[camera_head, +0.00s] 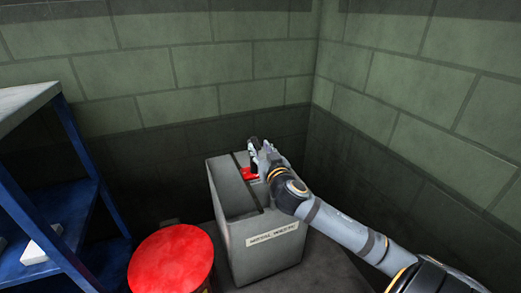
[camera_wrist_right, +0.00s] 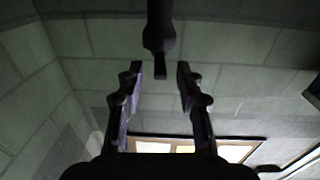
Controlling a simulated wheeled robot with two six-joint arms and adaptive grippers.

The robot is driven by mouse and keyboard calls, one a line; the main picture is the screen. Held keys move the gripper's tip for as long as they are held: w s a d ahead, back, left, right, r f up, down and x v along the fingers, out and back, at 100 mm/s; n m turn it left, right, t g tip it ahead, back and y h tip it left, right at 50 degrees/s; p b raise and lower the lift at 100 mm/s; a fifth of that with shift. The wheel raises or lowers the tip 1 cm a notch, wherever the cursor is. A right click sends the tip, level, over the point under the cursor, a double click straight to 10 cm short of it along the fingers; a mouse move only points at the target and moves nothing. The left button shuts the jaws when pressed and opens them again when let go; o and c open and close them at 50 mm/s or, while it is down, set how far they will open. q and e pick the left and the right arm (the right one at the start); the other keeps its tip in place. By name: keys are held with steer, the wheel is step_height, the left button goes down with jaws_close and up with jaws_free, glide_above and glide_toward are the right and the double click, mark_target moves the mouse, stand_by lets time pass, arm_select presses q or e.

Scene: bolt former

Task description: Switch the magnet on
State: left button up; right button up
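No thing that I can clearly identify as the magnet or its switch shows in either view. My right gripper (camera_head: 262,152) is at the top of a grey box (camera_head: 264,262) labelled "METAL WASTE" in the head view. A small red part (camera_head: 249,174) shows at the box's top, just below the gripper and partly hidden by it; I cannot tell what it is. In the right wrist view the gripper's fingers (camera_wrist_right: 158,80) are spread apart with nothing between them. My left gripper is out of view.
A red round-topped drum or stool (camera_head: 172,262) stands left of the grey box. A blue shelf unit (camera_head: 75,135) with a white item (camera_head: 42,245) is at the far left. Green block walls (camera_head: 200,85) meet in a corner behind the box.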

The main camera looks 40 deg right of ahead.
steer(key=shift+r, duration=0.1)
step_height(320, 180, up, 10)
stand_by(0.4)
